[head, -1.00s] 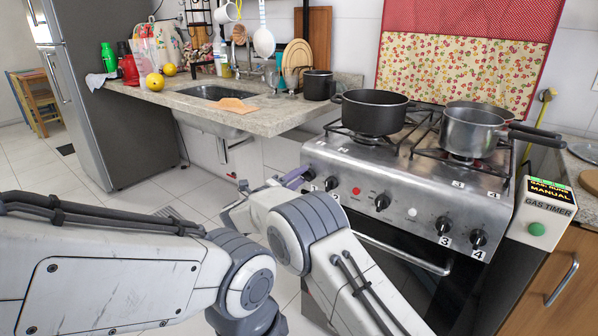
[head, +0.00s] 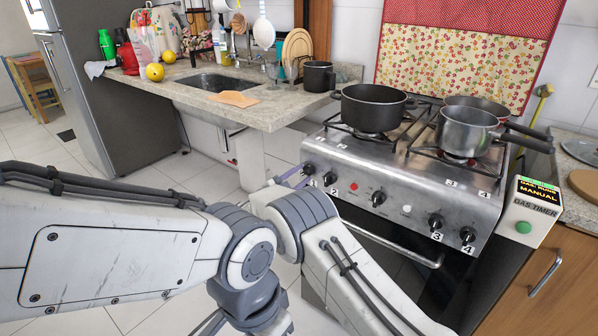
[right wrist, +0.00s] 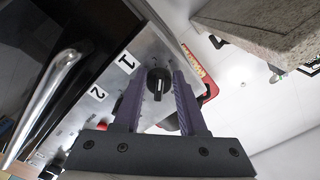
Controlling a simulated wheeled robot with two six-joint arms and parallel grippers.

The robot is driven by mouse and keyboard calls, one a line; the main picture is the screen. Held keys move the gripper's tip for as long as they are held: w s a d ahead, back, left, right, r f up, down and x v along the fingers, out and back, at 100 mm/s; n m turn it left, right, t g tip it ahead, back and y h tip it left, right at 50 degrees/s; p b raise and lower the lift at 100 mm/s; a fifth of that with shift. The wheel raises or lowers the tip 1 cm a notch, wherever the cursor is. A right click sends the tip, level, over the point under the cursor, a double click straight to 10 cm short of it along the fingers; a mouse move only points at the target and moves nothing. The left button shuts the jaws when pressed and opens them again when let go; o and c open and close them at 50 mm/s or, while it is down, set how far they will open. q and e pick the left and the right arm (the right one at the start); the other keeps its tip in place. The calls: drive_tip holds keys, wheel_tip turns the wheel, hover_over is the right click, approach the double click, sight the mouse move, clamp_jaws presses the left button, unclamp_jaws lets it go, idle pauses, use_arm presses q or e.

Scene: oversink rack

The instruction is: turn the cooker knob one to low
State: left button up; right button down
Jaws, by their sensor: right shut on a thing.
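Cooker knob one (head: 308,168) is the black knob at the left end of the steel cooker front (head: 400,205). In the right wrist view, knob one (right wrist: 158,80) is between the two purple fingers of my right gripper (right wrist: 158,95), beside the label 1. A white pointer line shows on its face. My right gripper (head: 293,178) is shut on knob one; in the head view my own arm hides most of it. My left arm crosses the lower left of the head view, and its gripper is out of sight.
Several more knobs sit to the right, including knob two (head: 331,179). The oven handle (head: 390,243) runs below them. A black pot (head: 372,108) and a steel pan (head: 466,132) stand on top. The gas timer (head: 531,212) is at the right. The stone counter (head: 270,110) lies left.

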drive_tip(key=shift+s+f+n+p, duration=0.1)
drive_tip(key=shift+n+p, duration=0.2)
drive_tip(key=shift+n, duration=0.5)
drive_tip(key=shift+s+f+n+p, duration=0.1)
drive_tip(key=shift+n+p, duration=0.15)
drive_tip(key=shift+n, duration=0.55)
drive_tip(key=c, duration=0.5)
unclamp_jaws()
drive_tip(key=shift+d, duration=0.1)
